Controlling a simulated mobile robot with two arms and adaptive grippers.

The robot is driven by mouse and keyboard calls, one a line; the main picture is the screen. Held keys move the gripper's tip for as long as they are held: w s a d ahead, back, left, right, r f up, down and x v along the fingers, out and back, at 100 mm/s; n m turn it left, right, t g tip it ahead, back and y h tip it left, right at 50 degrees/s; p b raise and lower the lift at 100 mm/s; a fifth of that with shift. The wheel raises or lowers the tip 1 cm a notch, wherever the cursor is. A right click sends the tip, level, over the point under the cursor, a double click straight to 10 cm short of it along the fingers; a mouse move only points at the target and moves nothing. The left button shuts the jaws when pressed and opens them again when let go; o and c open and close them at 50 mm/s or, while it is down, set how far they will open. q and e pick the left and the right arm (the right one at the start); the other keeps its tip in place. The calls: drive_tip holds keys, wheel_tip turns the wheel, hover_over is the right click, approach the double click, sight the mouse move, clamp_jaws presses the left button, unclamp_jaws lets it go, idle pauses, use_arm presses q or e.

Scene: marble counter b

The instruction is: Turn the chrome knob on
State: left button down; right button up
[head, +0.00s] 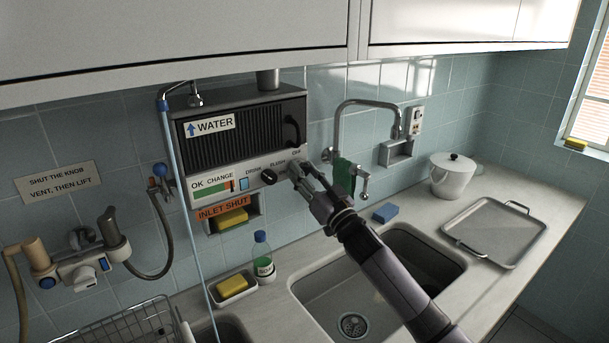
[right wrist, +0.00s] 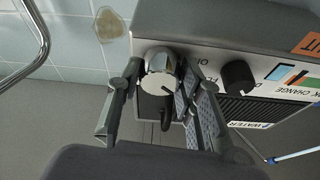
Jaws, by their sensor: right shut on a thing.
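The chrome knob (right wrist: 158,66) is on the front panel of the wall-mounted water heater (head: 245,130). In the right wrist view it stands between the two fingers of my right gripper (right wrist: 157,88), which is shut on it. In the head view my right gripper (head: 304,176) reaches the panel's right end, near the lettering "OFF" and "FLUSH", and mostly hides the knob. A black knob (head: 269,177) is on the same panel; it also shows in the right wrist view (right wrist: 237,75). My left gripper is in neither view.
A curved tap (head: 370,104) with a green cloth (head: 343,176) is just right of my gripper. Below are the sink (head: 345,310), a soap bottle (head: 263,258) and a blue sponge (head: 385,213). A white pot (head: 452,178) and metal tray (head: 495,231) occupy the right counter.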

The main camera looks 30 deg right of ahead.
drive_tip(key=n+y, duration=0.1)
drive_tip(key=n, duration=0.2)
drive_tip(key=n+g+y, duration=0.1)
drive_tip(key=n+y, duration=0.1)
drive_tip(key=n, duration=0.1)
drive_tip(key=shift+d+n, duration=0.15)
drive_tip(key=shift+n, duration=0.15)
drive_tip(key=n+g+y+p, duration=0.1)
drive_tip(key=n, duration=0.2)
drive_tip(key=n+y, duration=0.1)
drive_tip(key=n, duration=0.3)
drive_tip(key=shift+g+p, duration=0.4)
drive_tip(key=o, duration=1.2)
drive_tip(key=shift+c, duration=0.2)
drive_tip(key=shift+d, duration=0.1)
drive_tip(key=v, duration=1.2)
